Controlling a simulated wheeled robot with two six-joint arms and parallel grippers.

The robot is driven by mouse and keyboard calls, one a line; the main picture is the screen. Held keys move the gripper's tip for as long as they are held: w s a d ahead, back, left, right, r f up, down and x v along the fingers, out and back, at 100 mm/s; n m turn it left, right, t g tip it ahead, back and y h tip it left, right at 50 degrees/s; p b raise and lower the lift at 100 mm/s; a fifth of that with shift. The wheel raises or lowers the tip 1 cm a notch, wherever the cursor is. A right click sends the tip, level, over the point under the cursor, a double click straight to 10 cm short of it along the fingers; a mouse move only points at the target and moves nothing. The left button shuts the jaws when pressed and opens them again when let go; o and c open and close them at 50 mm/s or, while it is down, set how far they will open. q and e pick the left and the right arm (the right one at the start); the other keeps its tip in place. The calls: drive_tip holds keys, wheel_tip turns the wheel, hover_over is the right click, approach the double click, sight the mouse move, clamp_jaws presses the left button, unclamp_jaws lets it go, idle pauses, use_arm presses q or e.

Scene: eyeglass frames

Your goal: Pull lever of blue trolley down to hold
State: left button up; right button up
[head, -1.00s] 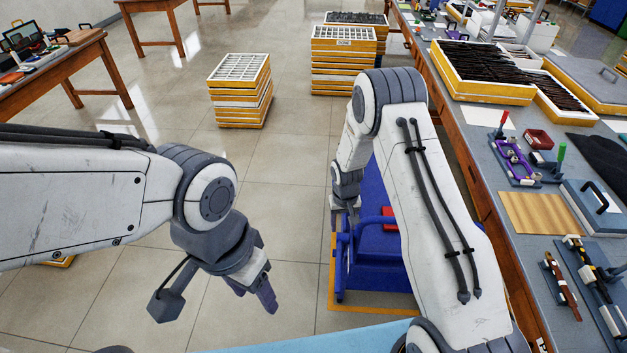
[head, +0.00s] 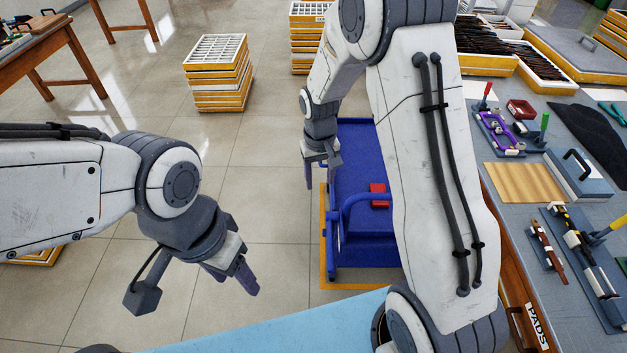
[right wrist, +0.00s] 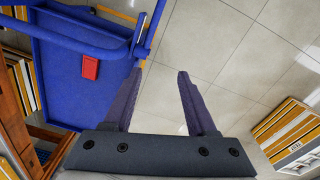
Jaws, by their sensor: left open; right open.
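The blue trolley (head: 350,255) stands on the floor right of centre in the head view, partly hidden by my right arm. Its blue tubular handle (head: 352,201) and a red block (head: 379,195) on its deck are visible. In the right wrist view the trolley (right wrist: 70,85) fills the upper left, with a short grey-blue bar (right wrist: 141,42) beside the handle's corner; I cannot tell for certain that it is the lever. My right gripper (head: 322,172) is open and empty over the trolley's left edge, its fingers (right wrist: 160,75) apart. My left gripper (head: 232,277) is open and empty over bare floor.
A long workbench (head: 490,200) with tools and trays runs along the right. A stack of yellow-and-white crates (head: 217,85) stands at the back. A yellow floor outline (head: 323,240) borders the trolley.

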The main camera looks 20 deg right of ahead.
drive_tip(key=shift+s+a+r+n, duration=0.3)
drive_tip(key=shift+s+a+r, duration=0.4)
drive_tip(key=shift+a, duration=0.2)
drive_tip(key=s+a+r+n, duration=0.3)
drive_tip(key=s+a+r, duration=0.4)
drive_tip(key=s+r, duration=0.15)
drive_tip(key=s+a+r+n, duration=0.1)
drive_tip(key=s+r+n, duration=0.1)
drive_tip(key=s, duration=0.6)
drive_tip(key=s+a+r+n+y, duration=0.1)
drive_tip(key=s, duration=0.7)
drive_tip(key=shift+s+a+r+n, duration=0.3)
drive_tip(key=shift+s+r+n, duration=0.1)
